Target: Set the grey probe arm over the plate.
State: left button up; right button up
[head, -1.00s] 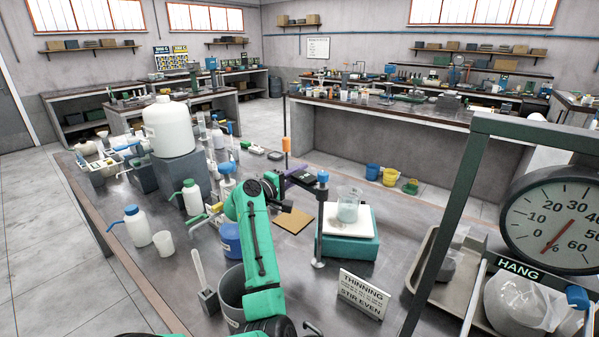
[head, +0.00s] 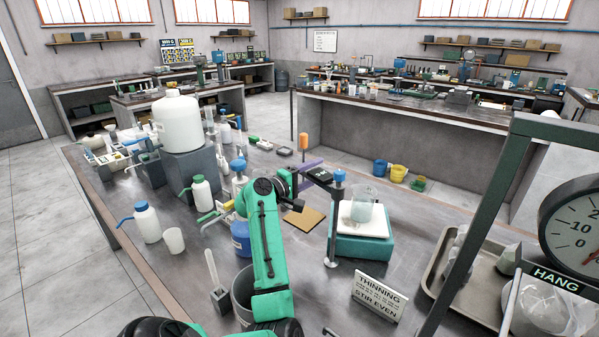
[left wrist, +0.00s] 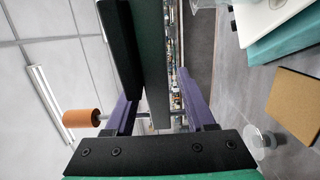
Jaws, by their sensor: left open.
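The grey probe arm (head: 322,177) is a dark bar at the top of a thin metal post (head: 332,235) with a blue knob. It points left, away from the plate (head: 361,248), a teal block with a white top. A glass beaker (head: 361,207) stands on the plate. My left gripper (head: 309,169) has purple fingers and is open at the bar. In the left wrist view the dark bar (left wrist: 155,55) runs between the two fingers (left wrist: 158,92), which are spread; contact cannot be told. An orange cylinder (head: 303,141) shows just beyond the gripper. My right gripper is not seen.
A tan square mat (head: 306,219) lies left of the post. Bottles and a large white jug (head: 178,122) crowd the left. A green frame with a dial (head: 575,225) and a tray (head: 440,262) stand right.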

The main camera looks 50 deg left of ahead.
pick_arm(q)
jog(key=s, duration=1.3)
jog(key=shift+s, duration=0.4)
jog(key=c, duration=0.4)
jog(key=shift+w+a+r+m+b, duration=0.2)
jog(key=shift+m+b, duration=0.1)
jog(key=shift+m, duration=0.5)
jog(key=c, duration=0.5)
jog(key=m+b, duration=0.1)
jog(key=m, duration=0.2)
jog(key=r+m+h+b, duration=0.1)
jog(key=m, duration=0.2)
jog(key=w+r+m+g+h+b, duration=0.1)
jog(key=m, duration=0.1)
jog(key=shift+r+m, duration=0.15)
jog(key=shift+m, duration=0.25)
grip_shut()
notch_tip(320, 180, up, 4)
jog(key=s+m+g+b, duration=0.2)
jog(key=m+g+b, duration=0.35)
jog(key=m, duration=1.35)
jog(key=m+g+y+p, duration=0.2)
jog(key=m+p, duration=0.1)
jog(key=m, duration=0.5)
send_near(306, 176)
jog(key=x, duration=0.5)
jog(key=shift+w+a+f, duration=0.15)
jog(key=shift+w+f, duration=0.2)
jog(key=shift+f, duration=0.05)
